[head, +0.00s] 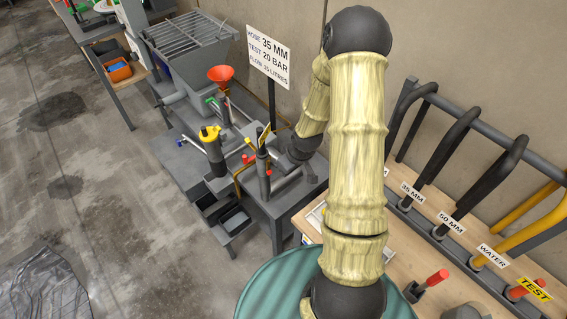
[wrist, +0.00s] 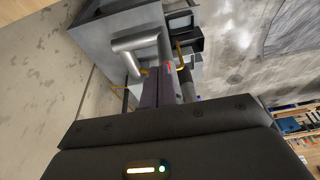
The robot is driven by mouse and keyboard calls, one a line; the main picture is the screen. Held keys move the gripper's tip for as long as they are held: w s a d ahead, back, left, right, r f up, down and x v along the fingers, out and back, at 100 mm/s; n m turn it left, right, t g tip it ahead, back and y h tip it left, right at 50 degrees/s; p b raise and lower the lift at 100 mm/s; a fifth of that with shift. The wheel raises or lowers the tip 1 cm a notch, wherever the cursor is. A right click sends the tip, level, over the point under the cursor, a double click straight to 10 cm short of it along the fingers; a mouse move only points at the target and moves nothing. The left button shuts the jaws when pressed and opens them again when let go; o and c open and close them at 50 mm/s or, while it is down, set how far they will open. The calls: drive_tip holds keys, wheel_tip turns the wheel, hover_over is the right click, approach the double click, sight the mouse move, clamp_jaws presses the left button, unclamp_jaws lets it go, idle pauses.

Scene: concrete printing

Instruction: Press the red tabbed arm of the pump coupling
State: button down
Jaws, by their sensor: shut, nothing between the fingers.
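My gripper's dark fingers (wrist: 166,86) are together and empty in the wrist view. A small reddish spot (wrist: 169,68) shows at their tips, partly hidden; contact cannot be told.
A yellow-topped cylinder (head: 211,150) is left of the coupling. A sign (head: 268,57) rises close to my arm. Hoses hang on a rack (head: 455,235) at right. The floor at left is open.

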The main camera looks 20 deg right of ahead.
drive_tip(key=s+d+f+b, duration=0.3)
drive_tip(key=s, duration=0.4)
drive_tip(key=shift+s, duration=0.25)
drive_tip(key=shift+a, duration=0.1)
drive_tip(key=s+a+r+m, duration=0.2)
drive_tip(key=a+r, duration=0.3)
drive_tip(key=r, duration=0.4)
drive_tip(key=s+a+r+m+h, duration=0.1)
drive_tip(key=s+a+r+m, duration=0.1)
drive_tip(key=a+r, duration=0.3)
wheel_tip(320, 180, up, 4)
drive_tip(key=shift+s+r+g, duration=0.1)
drive_tip(key=shift+s+g, duration=0.2)
drive_tip(key=shift+s, duration=0.6)
drive_tip(key=shift+a, duration=0.1)
drive_tip(key=shift+a, duration=0.1)
